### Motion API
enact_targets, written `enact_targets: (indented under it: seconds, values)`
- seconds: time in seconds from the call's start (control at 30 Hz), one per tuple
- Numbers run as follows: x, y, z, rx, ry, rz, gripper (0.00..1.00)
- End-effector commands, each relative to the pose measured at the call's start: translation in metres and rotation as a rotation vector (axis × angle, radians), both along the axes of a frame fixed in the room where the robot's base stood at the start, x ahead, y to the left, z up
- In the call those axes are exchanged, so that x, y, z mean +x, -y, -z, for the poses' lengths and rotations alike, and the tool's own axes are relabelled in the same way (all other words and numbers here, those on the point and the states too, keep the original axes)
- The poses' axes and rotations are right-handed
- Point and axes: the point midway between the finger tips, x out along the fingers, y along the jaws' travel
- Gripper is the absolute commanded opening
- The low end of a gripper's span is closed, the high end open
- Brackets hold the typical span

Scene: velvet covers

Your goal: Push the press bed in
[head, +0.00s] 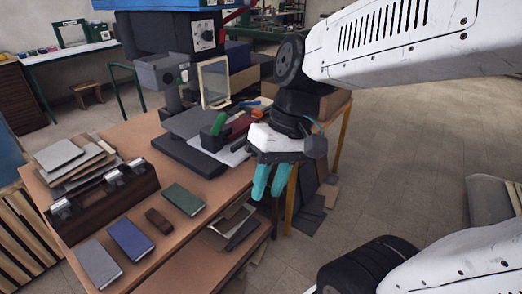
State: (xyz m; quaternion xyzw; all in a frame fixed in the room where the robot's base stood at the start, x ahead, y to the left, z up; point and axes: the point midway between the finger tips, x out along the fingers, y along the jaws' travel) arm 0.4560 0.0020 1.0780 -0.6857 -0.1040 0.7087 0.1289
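A grey press (162,72) with a boxy head and a post stands on the brown workbench (135,133). A flat grey plate (190,122), which looks like its bed, lies above a dark base (187,157). Whether the bed is out or in is hard to tell. My gripper (270,192) hangs at the right of the bench, pointing down, near its right edge. It is to the right of the press and apart from the bed. Its two teal fingers show a narrow gap, with nothing visible between them.
Green (184,199), blue (131,239) and grey (98,263) covers lie at the front, near a dark wooden rack (105,203). Open floor (405,150) lies to the right.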

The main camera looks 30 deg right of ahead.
Motion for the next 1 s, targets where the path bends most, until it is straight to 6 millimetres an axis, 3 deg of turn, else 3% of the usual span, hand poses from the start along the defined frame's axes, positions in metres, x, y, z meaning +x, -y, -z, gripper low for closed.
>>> enact_targets:
  seconds: [0.13,0.27,0.37,0.47,0.6,0.8,0.9,1.0]
  values:
    - [0.048,-0.009,0.016,0.292,-0.038,0.091,0.29]
    - [0.099,0.001,0.027,0.530,0.014,0.212,0.29]
    - [0.141,0.024,0.040,0.686,0.095,0.338,0.29]
    - [0.180,0.061,0.058,0.807,0.206,0.489,0.29]
    - [0.220,0.129,0.095,0.900,0.383,0.720,0.29]
    - [0.239,0.216,0.148,0.896,0.582,0.988,0.29]
    - [0.240,0.240,0.164,0.878,0.637,1.062,0.29]
    - [0.241,0.251,0.172,0.866,0.662,1.096,0.29]
